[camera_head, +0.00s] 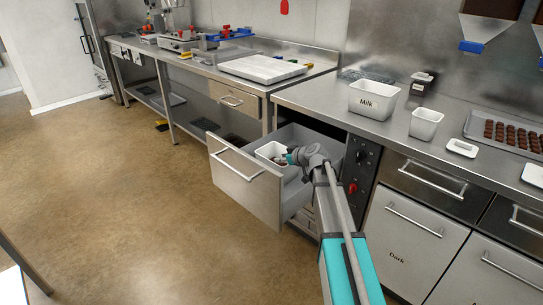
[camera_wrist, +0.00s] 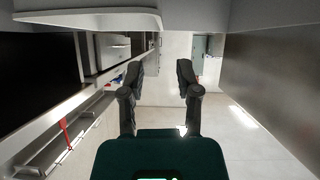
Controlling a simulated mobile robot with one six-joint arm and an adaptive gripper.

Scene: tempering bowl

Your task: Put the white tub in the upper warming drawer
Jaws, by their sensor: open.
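A small white tub (camera_head: 270,151) sits inside the upper warming drawer (camera_head: 245,190), which is pulled out. The tub is near the drawer's front-left part and looks upright. My gripper (camera_head: 288,158) is beside the tub's right side in the head view and partly hides it; I cannot tell whether they touch. In the wrist view my gripper (camera_wrist: 158,84) has its two fingers apart, with nothing between them. I cannot clearly identify the tub in the wrist view.
A white Milk container (camera_head: 373,101) and another white tub (camera_head: 425,124) stand on the right counter, near a tray of chocolates (camera_head: 482,122). A control panel (camera_head: 360,165) adjoins the drawer. The floor (camera_head: 130,200) left of the drawer is clear.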

